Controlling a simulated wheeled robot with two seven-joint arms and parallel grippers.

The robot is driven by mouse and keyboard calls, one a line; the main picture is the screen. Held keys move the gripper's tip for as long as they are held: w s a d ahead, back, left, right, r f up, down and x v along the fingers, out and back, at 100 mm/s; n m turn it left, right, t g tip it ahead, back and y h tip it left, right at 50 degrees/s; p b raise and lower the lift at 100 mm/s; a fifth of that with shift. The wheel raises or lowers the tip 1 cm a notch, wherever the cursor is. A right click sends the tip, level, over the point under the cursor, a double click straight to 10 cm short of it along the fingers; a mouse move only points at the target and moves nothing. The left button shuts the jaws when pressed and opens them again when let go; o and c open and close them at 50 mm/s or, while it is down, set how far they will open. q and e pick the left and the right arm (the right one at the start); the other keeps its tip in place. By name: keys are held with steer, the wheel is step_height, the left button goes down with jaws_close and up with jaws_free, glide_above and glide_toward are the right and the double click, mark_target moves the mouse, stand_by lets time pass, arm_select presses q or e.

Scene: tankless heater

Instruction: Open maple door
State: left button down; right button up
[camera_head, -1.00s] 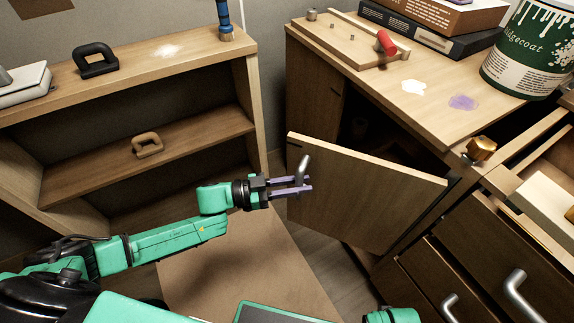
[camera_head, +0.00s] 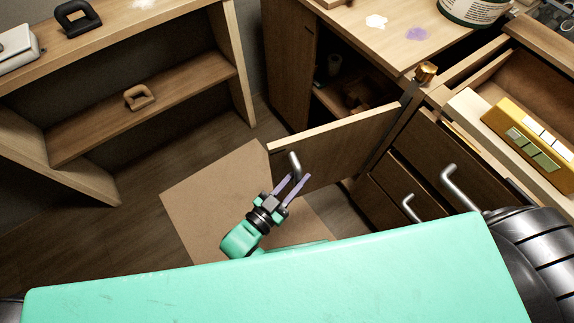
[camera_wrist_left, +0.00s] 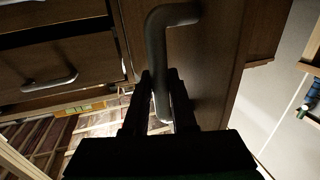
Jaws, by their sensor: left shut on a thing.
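The maple door (camera_head: 335,142) is swung open from the cabinet, with the dark inside (camera_head: 350,92) showing behind it. Its metal handle (camera_head: 294,163) is near the door's free edge. My left gripper (camera_head: 292,185) is at the handle, its two purple fingers on either side of it. In the left wrist view the fingers (camera_wrist_left: 158,100) are shut around the lower part of the bent grey handle (camera_wrist_left: 158,55), with the door's brown face (camera_wrist_left: 210,60) behind. My right gripper is not in view.
An open shelf unit (camera_head: 150,90) stands at the left. Drawers with metal handles (camera_head: 410,208) are right of the door. An upper drawer (camera_head: 520,70) is pulled out and holds a yellow block (camera_head: 528,135). A brown board (camera_head: 210,195) lies on the floor below the door.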

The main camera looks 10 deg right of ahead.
arm_select(q)
steer(key=shift+s+d, duration=0.2)
steer(key=shift+s, duration=0.25)
steer(key=c, duration=1)
jaws_free()
steer(key=v, duration=1.4)
steer(key=shift+a+p, duration=0.2)
steer(key=shift+p, duration=0.2)
steer(key=shift+s, duration=0.1)
